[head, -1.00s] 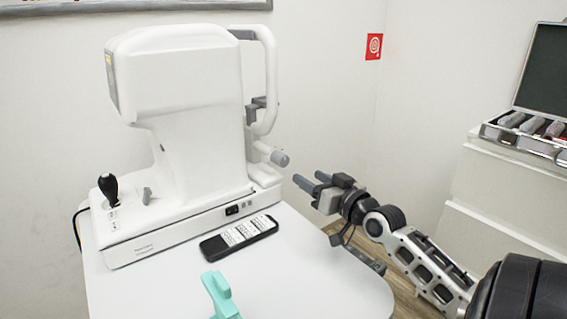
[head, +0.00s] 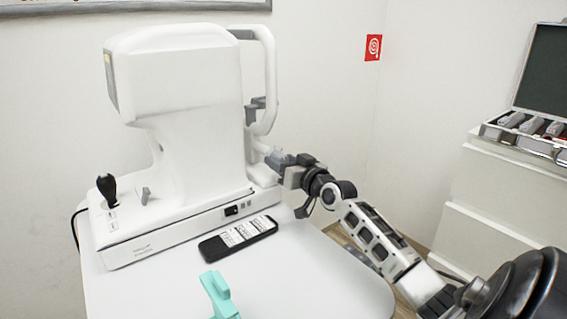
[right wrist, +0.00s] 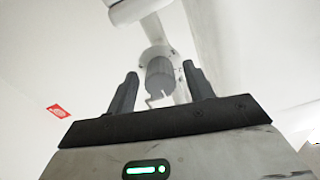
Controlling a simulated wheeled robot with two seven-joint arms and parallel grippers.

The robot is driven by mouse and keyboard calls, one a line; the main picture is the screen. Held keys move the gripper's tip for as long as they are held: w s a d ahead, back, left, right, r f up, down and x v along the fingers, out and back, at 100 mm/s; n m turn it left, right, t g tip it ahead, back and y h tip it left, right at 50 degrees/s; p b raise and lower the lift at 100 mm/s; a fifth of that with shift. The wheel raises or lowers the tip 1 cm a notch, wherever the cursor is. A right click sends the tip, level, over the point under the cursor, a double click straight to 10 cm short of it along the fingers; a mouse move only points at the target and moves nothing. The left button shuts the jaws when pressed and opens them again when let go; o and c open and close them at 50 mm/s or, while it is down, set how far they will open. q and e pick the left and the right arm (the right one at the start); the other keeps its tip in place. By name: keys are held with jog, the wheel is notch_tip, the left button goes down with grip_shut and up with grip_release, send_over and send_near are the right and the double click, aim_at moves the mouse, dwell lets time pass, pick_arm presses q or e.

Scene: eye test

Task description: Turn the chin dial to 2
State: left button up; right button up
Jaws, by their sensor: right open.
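The chin dial (right wrist: 159,76) is a grey cylindrical knob on a white stub at the side of the white eye-test machine (head: 185,80). In the right wrist view it shows between the two dark fingers of my right gripper (right wrist: 161,88), with a gap on each side. A small, pale bent shape shows at its near end. No number on it can be read. In the head view my right gripper (head: 278,160) is at the machine's right side and hides most of the dial. It is open and holds nothing. My left gripper is not in view.
On the white table (head: 310,265) lie a black remote-like device (head: 238,238) with white labels and a teal object (head: 220,297) at the front. A black joystick (head: 108,190) stands on the machine's base. An open case (head: 530,130) sits on the right cabinet.

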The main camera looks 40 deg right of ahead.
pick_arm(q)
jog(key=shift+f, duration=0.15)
pick_arm(e)
jog(key=c, duration=1)
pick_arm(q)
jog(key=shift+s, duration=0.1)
pick_arm(e)
jog(key=shift+o, duration=0.2)
jog(key=shift+n, duration=1.2)
jog(key=n+p, duration=0.1)
jog(key=n, duration=0.1)
jog(key=shift+n, duration=0.4)
jog(key=shift+r+n+p, duration=0.1)
jog(key=shift+n+p, duration=0.35)
jog(key=shift+n, duration=0.45)
jog(key=shift+n+p, duration=0.35)
jog(key=shift+n, duration=0.45)
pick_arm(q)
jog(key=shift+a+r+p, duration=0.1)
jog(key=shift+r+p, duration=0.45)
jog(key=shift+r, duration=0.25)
pick_arm(e)
jog(key=shift+n, duration=1.4)
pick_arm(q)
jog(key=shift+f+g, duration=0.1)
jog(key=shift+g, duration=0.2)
